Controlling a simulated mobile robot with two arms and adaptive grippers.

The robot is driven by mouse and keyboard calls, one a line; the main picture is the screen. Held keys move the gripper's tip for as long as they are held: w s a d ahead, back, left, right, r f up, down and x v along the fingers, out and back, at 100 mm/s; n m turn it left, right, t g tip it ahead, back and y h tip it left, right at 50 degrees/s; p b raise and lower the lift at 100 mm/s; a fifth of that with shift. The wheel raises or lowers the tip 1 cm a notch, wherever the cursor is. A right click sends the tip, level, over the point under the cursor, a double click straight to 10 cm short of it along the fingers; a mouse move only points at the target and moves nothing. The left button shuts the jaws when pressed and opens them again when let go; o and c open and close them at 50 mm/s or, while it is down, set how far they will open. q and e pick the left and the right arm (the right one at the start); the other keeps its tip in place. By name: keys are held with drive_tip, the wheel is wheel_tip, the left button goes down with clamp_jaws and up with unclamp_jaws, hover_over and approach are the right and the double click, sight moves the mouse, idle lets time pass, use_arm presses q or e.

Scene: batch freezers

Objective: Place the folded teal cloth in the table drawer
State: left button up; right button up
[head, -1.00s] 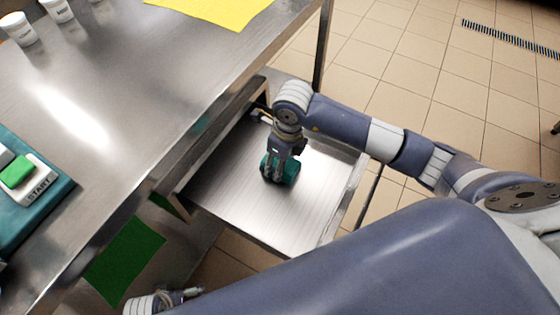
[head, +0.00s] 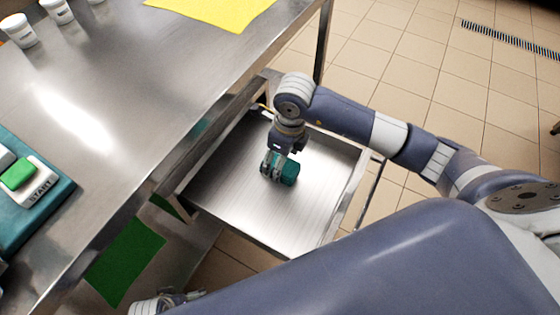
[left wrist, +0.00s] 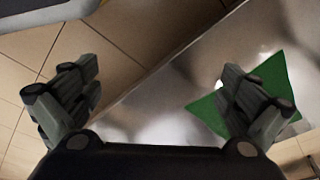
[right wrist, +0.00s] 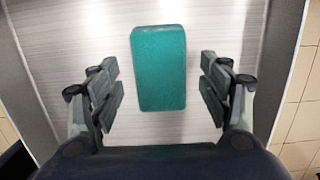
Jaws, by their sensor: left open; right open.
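The folded teal cloth (head: 287,172) lies on the floor of the open table drawer (head: 318,205). In the right wrist view the cloth (right wrist: 158,68) is a teal block lying flat, with bare drawer floor around it. My right gripper (head: 272,170) is over the drawer beside the cloth. In the right wrist view its fingers (right wrist: 160,95) are spread, one on each side of the cloth, with gaps to both. My left gripper (left wrist: 155,100) is open and empty, low by the table; only part of it (head: 180,298) shows at the head view's bottom edge.
The steel table top (head: 130,90) is left of the drawer, with a yellow sheet (head: 215,10), white cups (head: 20,30) and a teal box with a green START button (head: 18,173). A green sheet (head: 125,262) lies below. Tiled floor (head: 430,80) is clear at right.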

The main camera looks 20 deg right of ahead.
sight(285, 166)
use_arm(q)
drive_tip(key=f, duration=0.1)
drive_tip(key=s+f, duration=0.1)
drive_tip(key=f+p, duration=0.1)
drive_tip(key=f, duration=0.1)
drive_tip(key=shift+s+f, duration=0.1)
drive_tip(key=shift+s, duration=0.2)
use_arm(e)
wheel_tip(285, 166, up, 9)
drive_tip(key=shift+s+d+r, duration=0.2)
drive_tip(key=shift+s+d, duration=0.15)
drive_tip(key=shift+s, duration=0.1)
